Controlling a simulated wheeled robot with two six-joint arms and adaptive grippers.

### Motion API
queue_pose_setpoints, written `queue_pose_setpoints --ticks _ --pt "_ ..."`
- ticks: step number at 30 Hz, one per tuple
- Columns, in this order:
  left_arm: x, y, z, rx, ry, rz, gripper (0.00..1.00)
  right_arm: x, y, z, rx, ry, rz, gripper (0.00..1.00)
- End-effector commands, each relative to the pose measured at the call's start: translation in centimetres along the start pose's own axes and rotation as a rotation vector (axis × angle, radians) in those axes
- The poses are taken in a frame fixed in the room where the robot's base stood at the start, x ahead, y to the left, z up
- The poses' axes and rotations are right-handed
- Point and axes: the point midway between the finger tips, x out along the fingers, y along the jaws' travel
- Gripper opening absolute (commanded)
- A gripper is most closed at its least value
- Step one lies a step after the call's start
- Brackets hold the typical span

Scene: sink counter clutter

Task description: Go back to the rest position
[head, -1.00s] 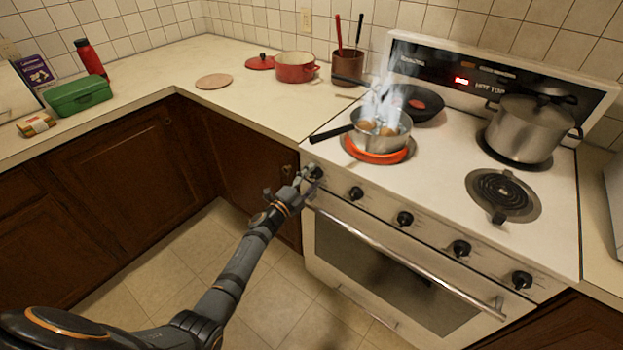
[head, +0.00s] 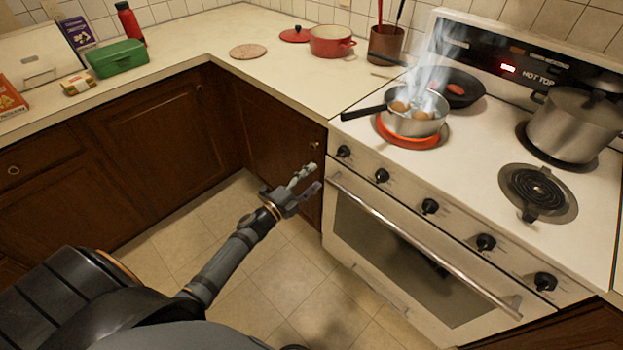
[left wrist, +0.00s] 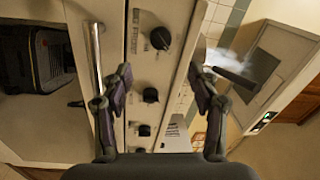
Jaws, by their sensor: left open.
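My left gripper (head: 305,183) is open and empty, in the air in front of the stove's left front corner, below the knob row. In the left wrist view its two fingers (left wrist: 162,85) stand apart with nothing between them. Beyond them are the control knobs (left wrist: 150,95) and the oven handle (left wrist: 96,60). The leftmost knob (head: 344,151) is clear of the fingers in the head view. My right gripper is not in view.
The stove (head: 470,120) holds a steaming saucepan (head: 415,120) of eggs on a glowing red burner (head: 408,140), a black frying pan (head: 462,90) and a large pot (head: 573,125). The oven handle (head: 420,245) sticks out near my gripper. Open floor (head: 280,270) lies below it.

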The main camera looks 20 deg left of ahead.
Motion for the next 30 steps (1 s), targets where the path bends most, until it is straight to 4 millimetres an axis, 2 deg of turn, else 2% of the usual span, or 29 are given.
queue_pose_setpoints --ticks 13,16,17,20,21,23,24,26,27,29,30 --pt "0.0 0.0 0.0 -0.001 -0.001 0.0 0.61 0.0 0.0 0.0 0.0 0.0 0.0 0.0" --pt "-0.6 1.5 0.9 -0.046 -0.038 0.028 0.61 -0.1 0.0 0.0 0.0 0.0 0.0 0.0" --pt "-1.0 2.6 1.4 -0.077 -0.064 0.047 0.61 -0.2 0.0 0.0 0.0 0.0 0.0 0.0" --pt "-3.7 8.2 4.0 -0.238 -0.205 0.144 0.61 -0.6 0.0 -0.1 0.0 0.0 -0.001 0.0" --pt "-5.4 11.1 5.1 -0.318 -0.278 0.192 0.61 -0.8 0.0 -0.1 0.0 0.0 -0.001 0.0" --pt "-8.4 15.5 6.3 -0.438 -0.394 0.263 0.61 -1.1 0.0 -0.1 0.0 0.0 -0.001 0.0" --pt "-10.6 18.4 6.8 -0.513 -0.472 0.308 0.61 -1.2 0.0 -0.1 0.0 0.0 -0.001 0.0" --pt "-14.3 22.4 7.2 -0.621 -0.588 0.374 0.61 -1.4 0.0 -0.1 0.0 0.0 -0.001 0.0" --pt "-16.9 24.9 7.2 -0.687 -0.667 0.416 0.61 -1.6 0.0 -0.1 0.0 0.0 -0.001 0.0" --pt "-20.9 28.4 6.8 -0.785 -0.785 0.477 0.61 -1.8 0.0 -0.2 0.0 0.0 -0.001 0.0" --pt "-23.8 30.6 6.2 -0.844 -0.865 0.516 0.61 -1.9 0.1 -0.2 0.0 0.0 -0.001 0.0"
